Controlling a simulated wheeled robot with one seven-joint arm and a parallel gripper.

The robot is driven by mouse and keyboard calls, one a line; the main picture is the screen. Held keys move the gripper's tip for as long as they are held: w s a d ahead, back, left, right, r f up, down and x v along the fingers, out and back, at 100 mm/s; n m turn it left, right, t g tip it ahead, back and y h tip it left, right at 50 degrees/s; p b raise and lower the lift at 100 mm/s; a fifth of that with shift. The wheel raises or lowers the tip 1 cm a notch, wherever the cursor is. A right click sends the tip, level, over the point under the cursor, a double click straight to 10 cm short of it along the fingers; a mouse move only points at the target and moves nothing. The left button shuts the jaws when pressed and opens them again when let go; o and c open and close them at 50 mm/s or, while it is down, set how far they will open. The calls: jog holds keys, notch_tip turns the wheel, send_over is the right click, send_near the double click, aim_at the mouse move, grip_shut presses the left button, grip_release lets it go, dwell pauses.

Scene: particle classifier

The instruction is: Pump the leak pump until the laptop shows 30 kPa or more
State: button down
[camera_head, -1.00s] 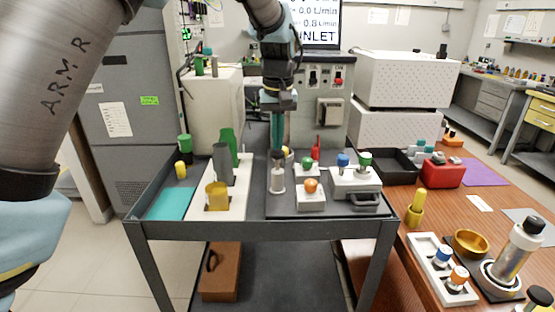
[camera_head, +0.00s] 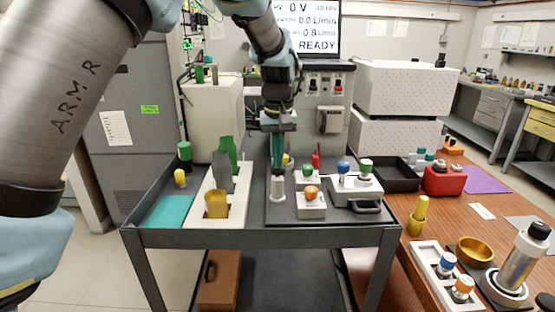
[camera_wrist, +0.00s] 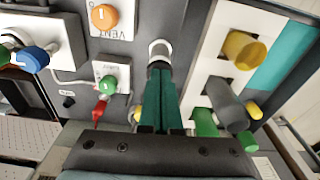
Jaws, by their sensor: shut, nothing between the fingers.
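The leak pump (camera_head: 277,190) is a small pale upright cylinder on the dark tray of the cart. It also shows in the wrist view (camera_wrist: 160,46) as a white ring just beyond my fingertips. My gripper (camera_head: 277,168) has teal fingers, pointing down and shut with nothing between them. The fingertips (camera_wrist: 160,68) are at the pump's top; the fingers hide part of it and I cannot tell whether they touch. The laptop screen (camera_head: 307,28) is partly cut off. It reads 0 V, 0.0 L/min, 0.8 L/min and READY; its kPa figure is too small to read surely.
An orange-knobbed VENT valve (camera_head: 311,205) and a green-knobbed valve (camera_wrist: 112,84) stand close beside the pump. A red-handled part (camera_head: 316,161) is behind. A grey device (camera_head: 355,187) is at right.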

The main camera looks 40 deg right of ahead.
jog(key=shift+s+a+r+p, duration=0.2)
jog(key=shift+s+a, duration=0.25)
jog(key=shift+s, duration=0.2)
jog(key=shift+s+a+r+p, duration=0.1)
jog(key=shift+s+a+r, duration=0.1)
jog(key=shift+s+a, duration=0.3)
jog(key=shift+s+d, duration=0.1)
notch_tip(320, 180, up, 11)
jog(key=b, duration=0.1)
jog(key=shift+s+a, duration=0.3)
jog(key=shift+s, duration=0.15)
jog(key=shift+f, duration=0.15)
